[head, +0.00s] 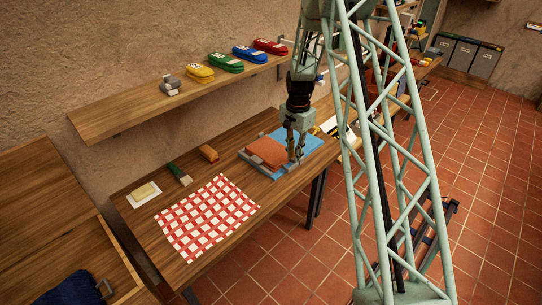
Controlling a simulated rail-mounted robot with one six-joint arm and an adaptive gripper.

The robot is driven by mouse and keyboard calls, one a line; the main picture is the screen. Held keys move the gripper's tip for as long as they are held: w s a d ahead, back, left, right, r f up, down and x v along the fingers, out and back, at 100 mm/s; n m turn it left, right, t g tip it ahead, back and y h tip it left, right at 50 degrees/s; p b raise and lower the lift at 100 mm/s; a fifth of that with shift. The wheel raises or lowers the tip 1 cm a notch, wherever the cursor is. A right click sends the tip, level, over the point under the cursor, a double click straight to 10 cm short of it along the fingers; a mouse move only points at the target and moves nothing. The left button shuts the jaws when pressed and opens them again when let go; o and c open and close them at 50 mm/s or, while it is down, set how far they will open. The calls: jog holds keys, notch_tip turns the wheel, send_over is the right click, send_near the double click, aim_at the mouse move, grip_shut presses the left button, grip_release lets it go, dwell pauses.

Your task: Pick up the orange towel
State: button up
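The orange towel (266,151) looks folded and lies in a shallow grey tray (252,163) on the wooden table. My gripper (296,158) points down at the right side of the towel, close to the tray's right end. Its two fingers show, but they are too small to tell whether they are open or shut. I cannot tell whether they touch the towel or the tray.
A blue flat sheet (305,140) lies beside the tray. A red-checked cloth (207,216), a small orange object (209,153), a green-and-grey brush-like object (179,174) and a yellow block (145,192) lie left. A shelf (125,116) with coloured cases hangs above.

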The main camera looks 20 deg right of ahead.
aim_at(293, 165)
jog(key=shift+f, duration=0.15)
jog(key=shift+a+f+p, duration=0.1)
jog(key=shift+f+p, duration=0.2)
jog(key=shift+f, duration=2.1)
grip_shut()
jog(key=shift+r, duration=0.15)
jog(key=shift+r, duration=1.7)
jog(key=s+a+b, duration=0.1)
jog(key=s+a, duration=0.2)
jog(key=s, duration=0.4)
jog(key=s+a+r+b, duration=0.1)
jog(key=s+a, duration=0.2)
jog(key=s, duration=0.4)
jog(key=shift+s+r, duration=0.15)
jog(key=shift+s, duration=0.2)
jog(key=shift+a, duration=0.1)
